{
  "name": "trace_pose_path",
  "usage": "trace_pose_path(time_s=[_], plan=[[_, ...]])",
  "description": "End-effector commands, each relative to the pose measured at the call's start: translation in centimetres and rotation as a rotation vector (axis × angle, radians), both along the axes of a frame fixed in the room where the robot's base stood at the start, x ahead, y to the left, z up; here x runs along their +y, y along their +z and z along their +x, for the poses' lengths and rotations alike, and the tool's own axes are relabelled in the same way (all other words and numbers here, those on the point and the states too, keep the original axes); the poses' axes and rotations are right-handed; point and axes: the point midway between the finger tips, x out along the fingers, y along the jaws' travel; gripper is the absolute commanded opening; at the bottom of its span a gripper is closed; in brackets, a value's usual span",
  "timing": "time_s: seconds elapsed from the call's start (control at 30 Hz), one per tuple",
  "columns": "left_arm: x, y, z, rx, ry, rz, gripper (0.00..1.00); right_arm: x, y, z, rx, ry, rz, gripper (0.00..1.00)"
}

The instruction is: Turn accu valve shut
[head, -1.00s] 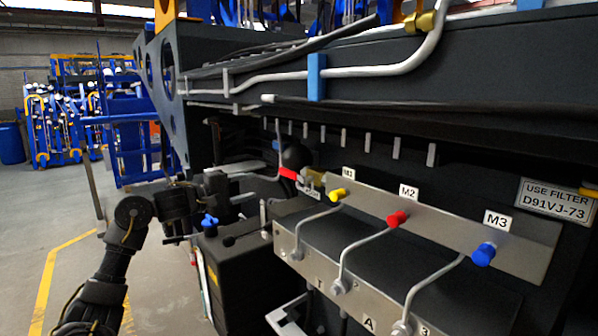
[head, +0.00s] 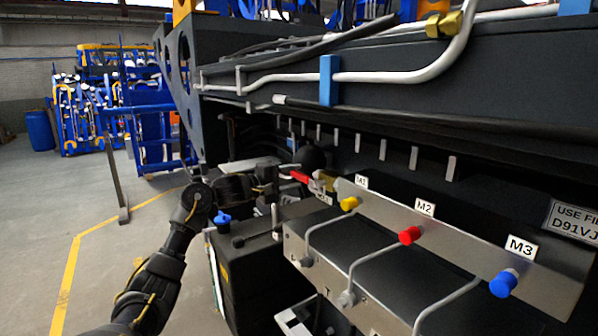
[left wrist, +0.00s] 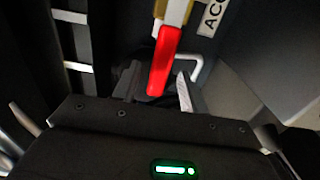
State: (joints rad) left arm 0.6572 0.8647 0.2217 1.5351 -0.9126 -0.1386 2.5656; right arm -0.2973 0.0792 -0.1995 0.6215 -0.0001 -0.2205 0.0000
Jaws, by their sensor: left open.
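The accu valve has a red lever handle (head: 300,176) and a brass-yellow body (head: 327,182), left of the M1 port on the metal panel. In the left wrist view the red handle (left wrist: 163,62) points down from the yellowish body (left wrist: 175,12), beside a partly visible white label (left wrist: 213,16) starting "AC". My left gripper (left wrist: 158,90) is open, its fingers on either side of the handle's lower end. I cannot tell whether they touch it. In the head view my left gripper (head: 284,178) is close to the handle's left end, its fingertips hard to make out. My right gripper is out of view.
The panel carries yellow (head: 349,203), red (head: 410,235) and blue (head: 503,283) capped ports with grey pipes below. A dark beam overhangs the valve. Open floor lies left.

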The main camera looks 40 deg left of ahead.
Motion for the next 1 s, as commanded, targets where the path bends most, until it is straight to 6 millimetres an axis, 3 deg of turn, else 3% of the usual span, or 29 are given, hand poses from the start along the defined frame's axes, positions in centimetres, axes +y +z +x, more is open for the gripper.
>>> trace_pose_path(time_s=[0.2, 0.53, 0.87, 1.0], plan=[[-0.6, 0.1, 2.1, 0.000, 0.000, -0.002, 0.43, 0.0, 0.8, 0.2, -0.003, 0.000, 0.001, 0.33], [-0.7, -0.1, 2.4, 0.000, 0.000, 0.000, 0.43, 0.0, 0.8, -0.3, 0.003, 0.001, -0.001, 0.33], [-0.7, 0.0, 2.3, 0.000, 0.001, 0.000, 0.01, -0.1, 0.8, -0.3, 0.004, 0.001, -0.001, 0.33], [-0.7, -0.1, 2.3, 0.000, 0.001, 0.000, 0.00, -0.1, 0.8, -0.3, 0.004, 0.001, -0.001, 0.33]])
